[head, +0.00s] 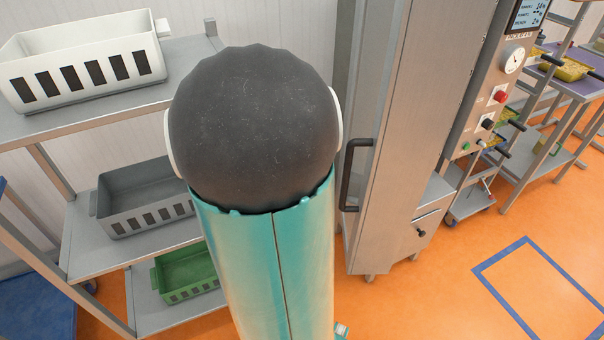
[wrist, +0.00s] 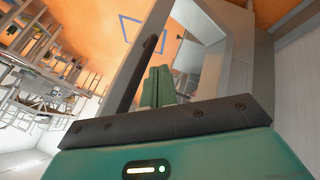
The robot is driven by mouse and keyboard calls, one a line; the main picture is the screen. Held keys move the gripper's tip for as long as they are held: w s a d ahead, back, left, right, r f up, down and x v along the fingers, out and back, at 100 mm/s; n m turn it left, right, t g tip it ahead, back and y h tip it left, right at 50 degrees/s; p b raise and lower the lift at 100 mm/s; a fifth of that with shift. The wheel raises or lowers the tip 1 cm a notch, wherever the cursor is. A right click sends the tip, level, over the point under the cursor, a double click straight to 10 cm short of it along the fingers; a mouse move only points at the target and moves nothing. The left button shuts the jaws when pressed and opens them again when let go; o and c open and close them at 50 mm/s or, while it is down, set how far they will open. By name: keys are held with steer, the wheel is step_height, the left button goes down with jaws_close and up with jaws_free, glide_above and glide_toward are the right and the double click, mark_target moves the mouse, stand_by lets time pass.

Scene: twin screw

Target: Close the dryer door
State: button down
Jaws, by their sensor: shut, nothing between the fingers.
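The dryer (head: 425,110) is a tall grey metal cabinet right of centre in the head view. I cannot tell how far the door stands open. In the wrist view the black handle (wrist: 138,72) runs slanted left of my gripper (wrist: 158,82). The green fingers are together and empty. They overlap the grey panel and a pale frame (wrist: 215,75) in this view; contact is not clear. My gripper is hidden in the head view.
A metal shelf rack (head: 100,250) on the left holds white, grey and green crates. Right of the dryer is a control panel (head: 495,90), then a table with yellow trays. Open orange floor with a blue outline (head: 545,285) lies at lower right.

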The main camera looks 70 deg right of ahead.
steer(key=x, duration=0.8)
steer(key=shift+s+f, duration=0.2)
steer(key=shift+f, duration=0.1)
steer(key=shift+s+d, duration=0.1)
steer(key=shift+s, duration=0.1)
